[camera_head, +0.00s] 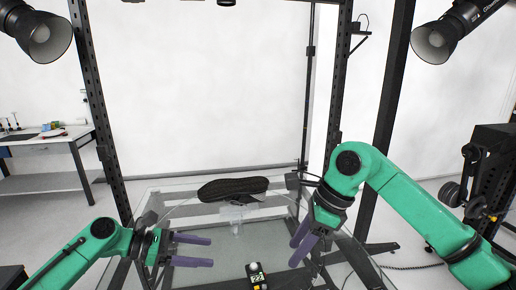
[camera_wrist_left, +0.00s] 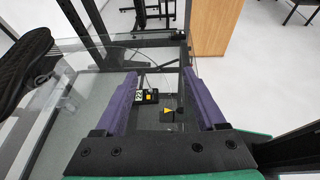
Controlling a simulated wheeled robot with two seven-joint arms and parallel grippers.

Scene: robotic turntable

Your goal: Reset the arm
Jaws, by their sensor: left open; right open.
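My left gripper (camera_head: 211,251) comes in from the left, low in the head view, with its two purple fingers apart and nothing between them. It also shows in the left wrist view (camera_wrist_left: 162,80), open and empty over the glass table. My right gripper (camera_head: 297,243) points down at the right of the table, its purple fingers apart with nothing seen between them. A black shoe (camera_head: 233,188) sits on a clear stand on the turntable, beyond both grippers and touching neither. Part of the shoe shows at the left edge of the left wrist view (camera_wrist_left: 24,68).
A glass turntable surface (camera_head: 215,222) stands inside a black metal frame (camera_head: 103,130). A small black and yellow device (camera_head: 257,276) is at the front edge between the arms. Lamps (camera_head: 42,38) hang at both upper corners. A side table (camera_head: 50,150) stands far left.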

